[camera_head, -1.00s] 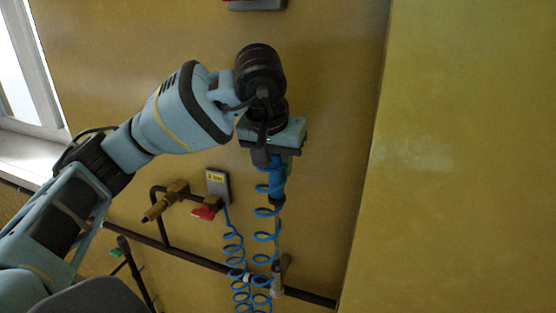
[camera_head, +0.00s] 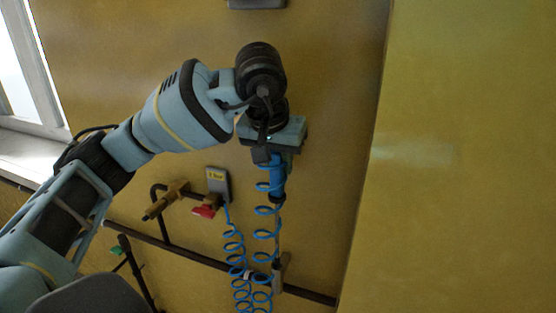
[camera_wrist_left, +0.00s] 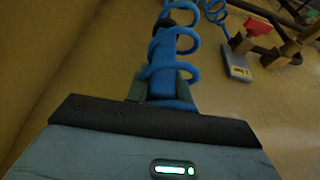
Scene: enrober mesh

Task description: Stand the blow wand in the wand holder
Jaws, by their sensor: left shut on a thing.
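The blow wand (camera_head: 270,178) is a blue-bodied tool hanging below my left gripper (camera_head: 273,158), with a blue coiled hose around and below it. In the left wrist view the blue wand (camera_wrist_left: 160,70) sits between the two fingers of my left gripper (camera_wrist_left: 163,88), which is shut on it. The wand's far end is hidden by the hose coils. A grey bracket (camera_head: 280,273) on the dark wall rail, below the wand, may be the wand holder; I cannot tell for sure. The wand is apart from it. My right gripper is not in view.
A dark rail (camera_head: 180,246) crosses the yellow wall. A grey plate with a yellow label (camera_head: 218,182), brass pipework (camera_head: 165,198) and a red handle (camera_head: 205,211) are left of the hose. A grey fixture (camera_head: 257,4) is at the top. The wall to the right is clear.

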